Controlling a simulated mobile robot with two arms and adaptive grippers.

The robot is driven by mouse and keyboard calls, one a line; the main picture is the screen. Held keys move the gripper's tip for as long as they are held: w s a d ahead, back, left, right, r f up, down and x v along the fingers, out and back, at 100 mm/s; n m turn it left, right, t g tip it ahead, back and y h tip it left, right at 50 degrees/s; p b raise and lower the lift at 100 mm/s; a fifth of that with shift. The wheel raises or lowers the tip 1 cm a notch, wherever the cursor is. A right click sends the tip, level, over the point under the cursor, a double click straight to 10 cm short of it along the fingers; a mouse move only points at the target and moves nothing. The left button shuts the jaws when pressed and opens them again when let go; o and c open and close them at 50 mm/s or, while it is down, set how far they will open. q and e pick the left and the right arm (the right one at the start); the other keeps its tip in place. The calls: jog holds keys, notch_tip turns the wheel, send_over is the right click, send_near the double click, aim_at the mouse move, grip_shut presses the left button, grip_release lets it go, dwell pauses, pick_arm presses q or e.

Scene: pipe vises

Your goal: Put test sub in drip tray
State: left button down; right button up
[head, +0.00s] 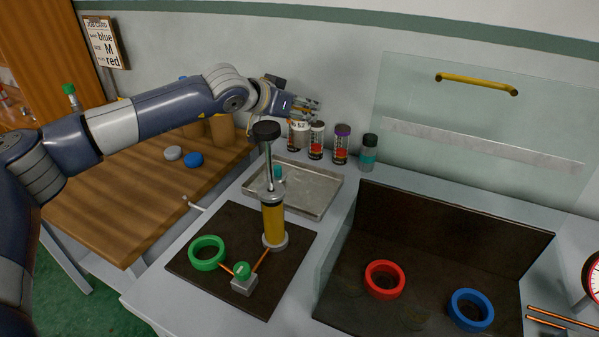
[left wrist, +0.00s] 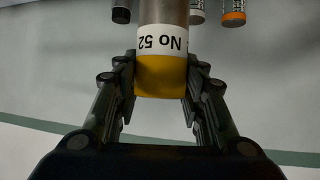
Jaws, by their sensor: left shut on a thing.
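My left gripper (head: 297,109) is shut on the upper end of a metallic cylinder with a yellow band and a white label reading "No 52" (left wrist: 161,42). The fingers lie on both sides of the yellow band in the left wrist view (left wrist: 161,95). The drip tray (head: 325,205), shallow and metal, lies in front. Nothing visible is marked as the test sub. My right gripper is out of view.
A tall yellow pump (head: 273,222) stands before the tray, beside a green ring (head: 207,253). A clear panel (head: 480,150) is at right.

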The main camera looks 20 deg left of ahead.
aim_at(294, 146)
pick_arm(q)
notch_tip(294, 146, down, 11)
jog(key=shift+r+p, duration=0.2)
jog(key=shift+p, duration=0.1)
notch_tip(294, 146, down, 4)
jog(key=shift+f, duration=0.15)
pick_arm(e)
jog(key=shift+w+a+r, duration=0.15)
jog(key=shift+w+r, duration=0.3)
pick_arm(q)
jog(key=c, duration=1)
grip_release()
jog(key=shift+f, duration=0.1)
jog(key=shift+s+a, duration=0.1)
jog(key=shift+s, duration=0.05)
jog(key=b+v, duration=0.1)
jog(key=v, duration=1.1)
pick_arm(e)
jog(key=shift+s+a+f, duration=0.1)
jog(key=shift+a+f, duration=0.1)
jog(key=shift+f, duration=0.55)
